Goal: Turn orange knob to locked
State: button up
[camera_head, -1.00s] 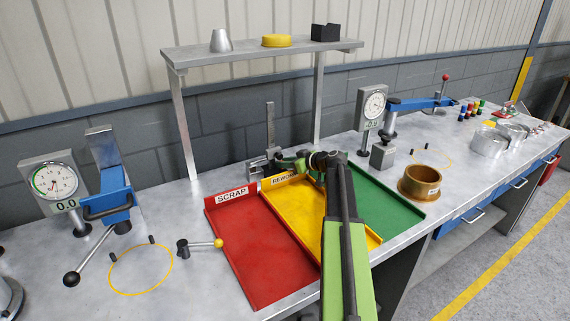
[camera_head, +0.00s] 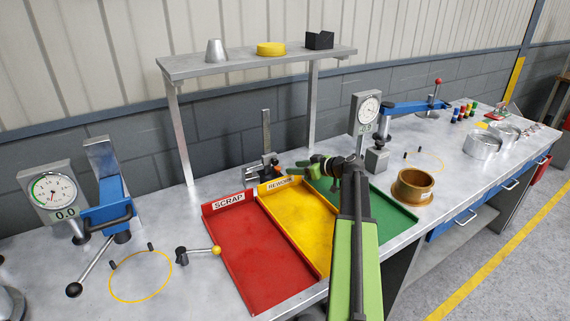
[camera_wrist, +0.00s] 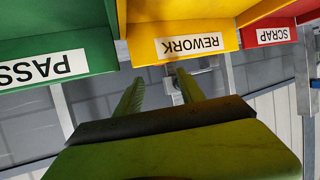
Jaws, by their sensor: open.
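A grey height gauge (camera_head: 266,140) with an upright post stands behind the yellow REWORK tray in the head view. A small orange-red spot (camera_head: 276,160) on its dark slider may be the orange knob; it is too small to read its setting. My gripper (camera_head: 298,171) is just right of the gauge, above the back of the trays, with a visible gap. In the wrist view, which is upside down, my gripper (camera_wrist: 156,80) has its two green fingers apart with nothing between them. Grey gauge parts (camera_wrist: 203,64) show beyond the right finger.
The red SCRAP tray (camera_head: 215,211), yellow REWORK tray (camera_head: 312,238) and green tray (camera_head: 385,212) lie below my arm. A metal shelf (camera_head: 250,62) stands behind. A dial gauge (camera_head: 367,110) and a brass ring (camera_head: 412,187) are to the right.

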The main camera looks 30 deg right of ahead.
jog(key=p+v, duration=0.2)
jog(key=v, duration=0.6)
jog(key=shift+s+r, duration=0.15)
jog(key=shift+s, duration=0.2)
jog(key=shift+d, duration=0.15)
